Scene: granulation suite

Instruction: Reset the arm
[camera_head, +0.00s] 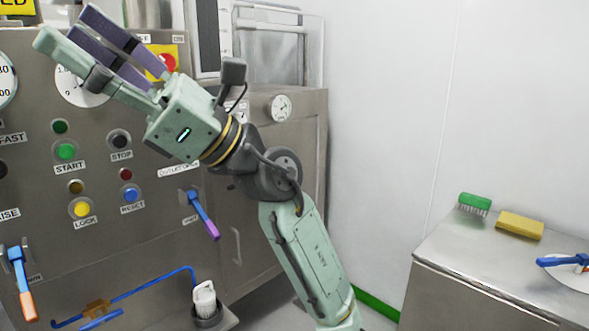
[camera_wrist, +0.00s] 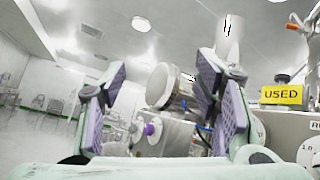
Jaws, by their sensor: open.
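My gripper (camera_head: 72,27) is raised in front of the upper part of the steel control panel (camera_head: 130,235), pointing up and to the left. Its two purple-padded fingers are apart, with nothing held between them. My arm comes up from the lower middle and bends at a dark joint. In the wrist view, the fingers of my gripper (camera_wrist: 163,78) stand at left and right with a clear gap. Through the gap a round metal part (camera_wrist: 160,86) and a purple knob (camera_wrist: 150,130) show farther back. My gripper hides part of a gauge and a red button on the panel.
The panel carries a green START button (camera_head: 66,151), a blue RESET button (camera_head: 131,195), a purple-handled lever (camera_head: 203,215) and an orange-tipped lever (camera_head: 27,303). At right, a steel counter (camera_head: 440,262) holds a green brush (camera_head: 475,202) and a yellow sponge (camera_head: 519,225). A yellow USED sign (camera_wrist: 282,94) shows.

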